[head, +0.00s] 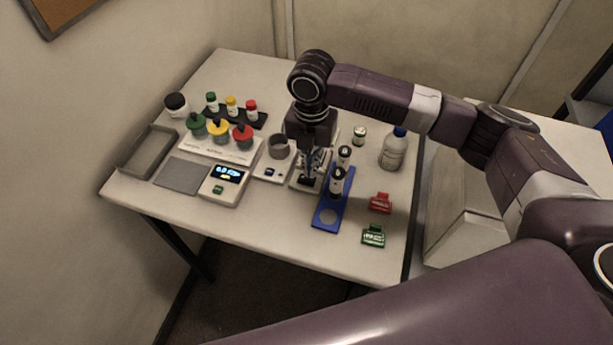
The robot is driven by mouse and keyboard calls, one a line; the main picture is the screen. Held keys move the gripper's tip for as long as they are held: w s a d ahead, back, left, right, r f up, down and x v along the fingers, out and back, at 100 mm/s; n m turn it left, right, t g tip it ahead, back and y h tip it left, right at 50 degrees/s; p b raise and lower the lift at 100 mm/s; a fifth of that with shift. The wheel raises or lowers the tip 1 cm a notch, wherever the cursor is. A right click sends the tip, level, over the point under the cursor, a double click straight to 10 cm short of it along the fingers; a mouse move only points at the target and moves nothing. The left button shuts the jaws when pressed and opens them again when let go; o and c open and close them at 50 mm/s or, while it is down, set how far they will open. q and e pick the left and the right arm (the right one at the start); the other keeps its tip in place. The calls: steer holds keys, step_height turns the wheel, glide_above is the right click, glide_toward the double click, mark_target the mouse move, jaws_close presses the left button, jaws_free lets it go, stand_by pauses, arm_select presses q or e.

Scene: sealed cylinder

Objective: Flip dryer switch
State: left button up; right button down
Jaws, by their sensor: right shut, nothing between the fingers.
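My right gripper (313,163) points down over the middle of the table, shut and empty. It is just above a small pale device (299,183), partly hidden by the gripper, which has a dark part on its front. I cannot tell whether the fingertips touch it. Left of it is another pale unit (262,176) with a grey cup-like ring (279,147) and a small dark panel on its front. Neither carries a readable label, so I cannot tell for sure which is the dryer, or how its switch stands. My left gripper is not in view.
A blue rack (327,217) with dark-capped cylinders (337,184) stands close right of the gripper. Red (381,203) and green (373,236) blocks and a blue-capped bottle (394,150) are farther right. A lit scale (223,185), jars and a grey tray (149,152) fill the left.

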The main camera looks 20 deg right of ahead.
steer(key=shift+s+f+b, duration=0.1)
steer(key=shift+f+b, duration=0.25)
steer(key=shift+f, duration=0.8)
stand_by(0.9)
step_height(320, 180, up, 7)
steer(key=p, duration=0.8)
steer(key=shift+r, duration=0.1)
stand_by(0.4)
